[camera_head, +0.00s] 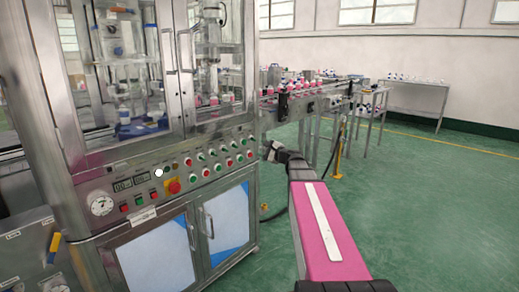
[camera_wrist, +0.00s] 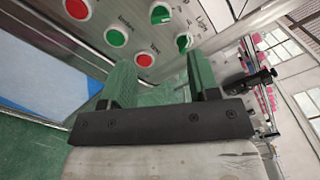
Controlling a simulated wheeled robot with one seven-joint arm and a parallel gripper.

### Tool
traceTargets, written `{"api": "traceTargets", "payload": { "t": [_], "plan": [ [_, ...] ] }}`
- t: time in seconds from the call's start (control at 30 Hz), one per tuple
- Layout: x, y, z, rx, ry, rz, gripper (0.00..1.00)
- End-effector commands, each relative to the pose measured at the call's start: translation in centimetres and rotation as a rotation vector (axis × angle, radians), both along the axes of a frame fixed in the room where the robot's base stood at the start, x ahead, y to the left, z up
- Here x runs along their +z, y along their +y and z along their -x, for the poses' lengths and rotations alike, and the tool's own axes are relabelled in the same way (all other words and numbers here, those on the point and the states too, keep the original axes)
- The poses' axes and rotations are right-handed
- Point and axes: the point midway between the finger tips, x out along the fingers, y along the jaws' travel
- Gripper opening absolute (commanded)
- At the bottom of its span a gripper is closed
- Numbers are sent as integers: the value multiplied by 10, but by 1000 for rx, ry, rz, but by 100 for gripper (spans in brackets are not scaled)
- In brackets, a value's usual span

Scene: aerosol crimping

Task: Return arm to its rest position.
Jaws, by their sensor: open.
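My gripper (camera_wrist: 158,68) is open in the wrist view, its two fingers apart with nothing between them. It faces the machine's control panel (camera_wrist: 100,18), whose red and green buttons show beyond the fingertips. In the head view my arm, pink with a white strip, stretches forward from the lower right. Its dark end, with my gripper (camera_head: 270,150), is beside the right edge of the control panel (camera_head: 150,185). The fingers are too small there to make out, and I cannot tell how far they are from the panel.
The crimping machine's steel cabinet (camera_head: 250,215) stands close on the left. A conveyor (camera_head: 310,100) with pink and white cans runs behind my arm's end. A side table (camera_head: 440,100) stands by the far wall. The green floor (camera_head: 430,200) on the right is clear.

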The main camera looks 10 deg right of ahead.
Motion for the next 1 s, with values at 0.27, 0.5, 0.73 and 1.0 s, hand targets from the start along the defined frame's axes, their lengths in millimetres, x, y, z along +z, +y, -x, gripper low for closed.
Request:
{"api": "traceTargets", "payload": {
  "t": [0.27,0.5,0.73,1.0],
  "plan": [
    [0,0,0,1,0,1,55],
    [-36,26,21,71,31,162,55],
    [-122,74,77,274,102,552,55],
    [-224,97,171,619,196,1064,55]
  ]
}}
